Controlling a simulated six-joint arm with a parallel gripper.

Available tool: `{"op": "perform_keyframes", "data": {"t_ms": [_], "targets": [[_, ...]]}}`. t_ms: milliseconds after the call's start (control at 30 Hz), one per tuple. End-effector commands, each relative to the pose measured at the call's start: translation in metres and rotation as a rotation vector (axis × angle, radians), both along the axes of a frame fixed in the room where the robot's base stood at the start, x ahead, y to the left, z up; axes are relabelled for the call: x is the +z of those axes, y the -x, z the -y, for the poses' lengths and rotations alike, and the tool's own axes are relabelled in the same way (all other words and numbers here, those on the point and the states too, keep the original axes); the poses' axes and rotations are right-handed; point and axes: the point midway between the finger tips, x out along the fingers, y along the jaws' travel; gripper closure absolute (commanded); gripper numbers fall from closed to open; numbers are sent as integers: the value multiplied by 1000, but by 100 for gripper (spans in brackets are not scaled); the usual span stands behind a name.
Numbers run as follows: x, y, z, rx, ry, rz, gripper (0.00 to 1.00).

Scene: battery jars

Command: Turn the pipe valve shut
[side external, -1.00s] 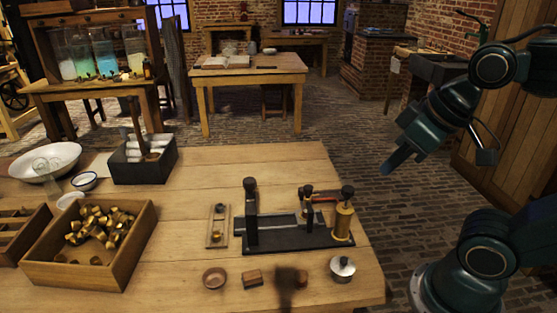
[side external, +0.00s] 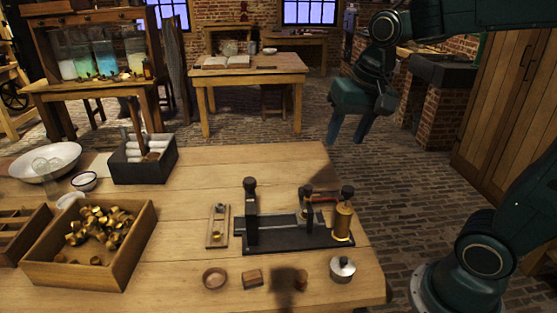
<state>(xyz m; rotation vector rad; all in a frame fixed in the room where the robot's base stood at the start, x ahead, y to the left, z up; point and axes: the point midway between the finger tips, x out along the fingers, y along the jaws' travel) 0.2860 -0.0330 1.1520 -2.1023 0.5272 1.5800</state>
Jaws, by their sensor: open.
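My gripper (side external: 346,138) is open and empty, its two fingers pointing down. In the picture it is above and right of the table's far right corner, clear of the tabletop. A black-based apparatus (side external: 290,236) stands on the table below it, with a black upright post (side external: 251,215) on the left and a brass cylinder (side external: 343,222) with a dark knob on the right. A small red-orange bar (side external: 323,198) shows beside the cylinder. I cannot pick out a pipe valve for certain.
A wooden box of brass pieces (side external: 148,240) and a black crate of white rolls (side external: 168,168) stand left. A lidded metal pot (side external: 342,269), a wooden ring (side external: 214,278) and a small block (side external: 252,278) lie at the front. The table's back middle is bare.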

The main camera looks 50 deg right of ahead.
Motion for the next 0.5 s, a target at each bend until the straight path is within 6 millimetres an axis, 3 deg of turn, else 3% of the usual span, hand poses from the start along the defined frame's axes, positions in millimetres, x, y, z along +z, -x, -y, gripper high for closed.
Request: {"op": "perform_keyframes", "data": {"t_ms": [500], "targets": [[-47, -90, 48, -497, -103, -169, 53]]}}
